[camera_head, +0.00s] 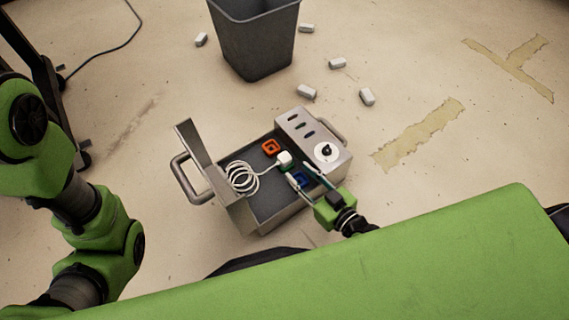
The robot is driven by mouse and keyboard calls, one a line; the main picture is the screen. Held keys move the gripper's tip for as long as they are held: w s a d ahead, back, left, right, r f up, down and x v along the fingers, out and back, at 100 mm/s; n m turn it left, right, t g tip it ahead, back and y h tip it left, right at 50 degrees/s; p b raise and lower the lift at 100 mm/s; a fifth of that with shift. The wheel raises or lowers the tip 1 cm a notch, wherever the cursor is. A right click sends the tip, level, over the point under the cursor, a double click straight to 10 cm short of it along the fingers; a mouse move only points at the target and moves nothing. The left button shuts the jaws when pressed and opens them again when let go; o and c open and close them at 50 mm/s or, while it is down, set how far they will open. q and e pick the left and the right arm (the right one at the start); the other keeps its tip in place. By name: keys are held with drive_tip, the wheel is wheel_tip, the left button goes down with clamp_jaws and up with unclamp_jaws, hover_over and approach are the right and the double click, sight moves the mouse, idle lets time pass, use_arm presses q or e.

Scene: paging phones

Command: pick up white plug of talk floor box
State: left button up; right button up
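The floor box (264,217) is a grey metal case on the floor with its lid open to the left. Inside it, a white plug (284,158) on a coiled white cord (242,178) lies near an orange socket (270,147) and a blue socket (299,180). My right gripper (299,174) reaches into the box from the lower right. Its two fingers are apart, just below and right of the plug, and nothing shows between them but the box interior. My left arm shows at the left; its gripper is out of view.
A dark grey bin (258,45) stands behind the box. Several small white blocks (367,97) lie on the floor around it. A side handle (188,180) sticks out at the left.

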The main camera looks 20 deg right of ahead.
sight(288, 162)
drive_tip(key=shift+w+a+f, duration=0.1)
drive_tip(key=shift+w, duration=0.2)
drive_tip(key=b+x, duration=0.2)
drive_tip(key=x, duration=0.2)
drive_tip(key=shift+w+a+f+b, duration=0.1)
drive_tip(key=shift+w+b, duration=0.15)
drive_tip(key=shift+b, duration=0.05)
drive_tip(key=shift+w+a, duration=0.15)
drive_tip(key=shift+w, duration=0.25)
drive_tip(key=c, duration=0.9)
